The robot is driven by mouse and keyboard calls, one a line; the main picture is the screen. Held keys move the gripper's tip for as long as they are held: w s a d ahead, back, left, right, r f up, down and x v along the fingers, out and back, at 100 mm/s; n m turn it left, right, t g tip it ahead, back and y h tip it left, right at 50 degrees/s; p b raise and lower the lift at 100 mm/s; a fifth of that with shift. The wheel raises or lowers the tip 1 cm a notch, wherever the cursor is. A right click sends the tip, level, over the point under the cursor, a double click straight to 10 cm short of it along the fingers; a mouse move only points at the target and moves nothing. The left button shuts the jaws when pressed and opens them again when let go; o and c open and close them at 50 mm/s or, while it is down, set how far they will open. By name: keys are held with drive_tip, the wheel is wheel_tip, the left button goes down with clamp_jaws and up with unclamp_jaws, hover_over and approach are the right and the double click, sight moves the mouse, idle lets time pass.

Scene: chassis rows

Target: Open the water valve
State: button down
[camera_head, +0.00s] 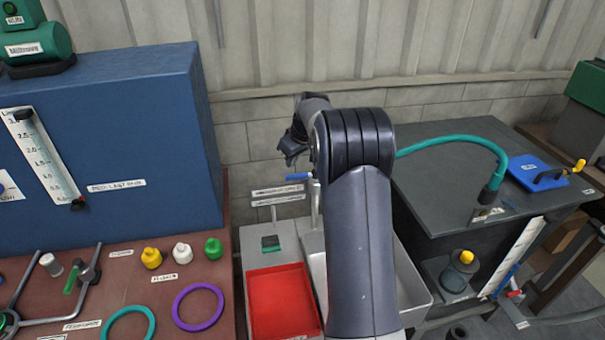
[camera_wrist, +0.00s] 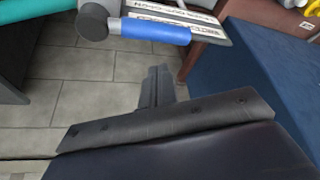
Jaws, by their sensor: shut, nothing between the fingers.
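A blue lever handle (camera_head: 298,177) sticks out to the left from a grey pipe above the sink (camera_head: 414,290). It is close in the wrist view, a blue cylinder (camera_wrist: 156,31) joined to a round grey end (camera_wrist: 93,22). It looks like the water valve. My gripper (camera_head: 290,158) is shut and empty, above and slightly left of the lever, apart from it in the head view. My fingers (camera_wrist: 156,85) show in the wrist view just below the blue lever; whether they touch it cannot be told. My arm hides part of the pipe and sink.
Label plates (camera_head: 278,193) stand beside the lever. A red tray (camera_head: 283,303) lies in front. A blue cabinet (camera_head: 120,130) rises on the left. On the right, a teal hose (camera_head: 450,140) arches over a dark bench (camera_head: 430,185). Tiled floor shows in the wrist view.

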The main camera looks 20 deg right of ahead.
sight(294, 176)
idle(0.4)
wheel_tip(294, 176, down, 4)
drive_tip(key=shift+r+b, duration=0.2)
drive_tip(key=shift+b, duration=1.05)
drive_tip(key=shift+s+a+b, duration=0.2)
drive_tip(key=shift+s+b, duration=0.4)
drive_tip(key=shift+s, duration=0.3)
drive_tip(key=shift+s+a+b, duration=0.3)
drive_tip(key=shift+s+b, duration=0.3)
drive_tip(key=shift+s, duration=0.2)
